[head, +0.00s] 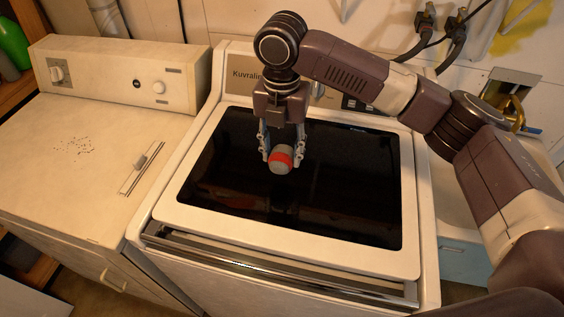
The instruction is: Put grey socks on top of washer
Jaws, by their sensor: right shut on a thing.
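A rolled pair of grey socks (280,160) with a red band is between the fingers of my right gripper (281,152). The gripper points down and is shut on the socks. They are over the dark glass lid of the white washer (410,190), left of the lid's middle. I cannot tell whether the socks touch the glass or hang just above it. The fingers hide part of the socks' sides. My left gripper is not in view.
A second white machine (60,180) with a slotted panel on its top stands at the left. A green bottle (14,42) is at the upper left. Hoses and valves (455,30) are on the wall behind. The glass around the socks is clear.

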